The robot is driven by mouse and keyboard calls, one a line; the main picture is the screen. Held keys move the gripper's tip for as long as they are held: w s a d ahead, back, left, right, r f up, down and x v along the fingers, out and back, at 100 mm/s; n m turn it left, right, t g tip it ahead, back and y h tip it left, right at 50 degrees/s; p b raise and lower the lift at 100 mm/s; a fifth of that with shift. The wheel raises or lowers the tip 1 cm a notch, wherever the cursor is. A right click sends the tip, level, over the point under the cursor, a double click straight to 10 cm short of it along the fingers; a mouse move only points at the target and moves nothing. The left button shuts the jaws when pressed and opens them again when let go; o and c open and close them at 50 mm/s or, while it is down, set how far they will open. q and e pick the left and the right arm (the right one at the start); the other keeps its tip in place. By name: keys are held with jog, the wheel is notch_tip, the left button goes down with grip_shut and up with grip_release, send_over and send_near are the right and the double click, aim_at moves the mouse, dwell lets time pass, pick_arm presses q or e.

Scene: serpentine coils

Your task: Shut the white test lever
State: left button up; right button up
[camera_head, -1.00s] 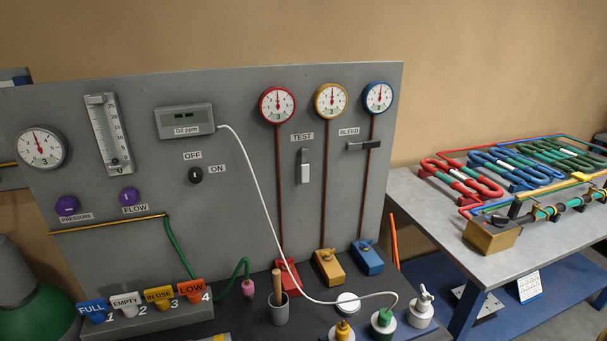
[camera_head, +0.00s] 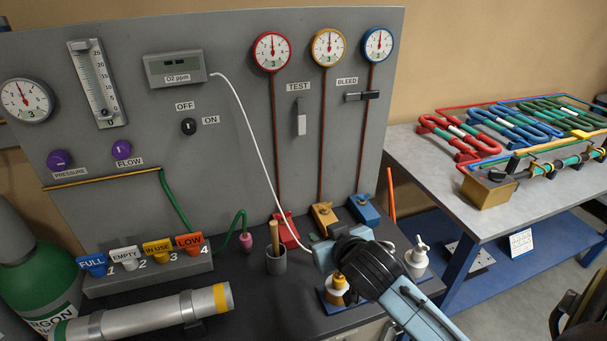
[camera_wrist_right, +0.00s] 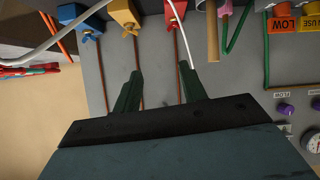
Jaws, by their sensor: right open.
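The white test lever (camera_head: 301,123) hangs straight down on the grey panel under the TEST label, its upper part grey and its lower part white. My right gripper (camera_head: 322,256) is low in front of the panel, over the bench near the coloured valve blocks, below the lever and apart from it. In the right wrist view its two dark fingers (camera_wrist_right: 161,85) are spread with nothing between them, pointing toward the panel. The lever cannot be made out in the wrist view. My left gripper is out of view.
Red, yellow (camera_head: 325,217) and blue (camera_head: 363,209) valve blocks stand at the panel's foot. A white cable (camera_head: 258,140) runs down from the O2 meter (camera_head: 175,69). The bleed lever (camera_head: 362,96) is right of the test lever. A wooden-handled tool stands in a grey cup (camera_head: 276,262).

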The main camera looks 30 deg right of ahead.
aim_at(302, 124)
jog(key=w+d+r+m+t+h, duration=0.1)
jog(key=w+d+r+t, duration=0.2)
jog(key=w+r, duration=0.3)
jog(key=w+d+r+t, duration=0.2)
jog(key=w+r+t, duration=0.15)
jog(key=r, duration=0.45)
jog(key=shift+g, duration=0.35)
jog(key=x, duration=1.1)
jog(key=shift+w+r+p, duration=0.1)
jog(key=shift+w+p, duration=0.15)
jog(key=shift+p, duration=0.05)
jog(key=shift+x, duration=0.8)
grip_shut()
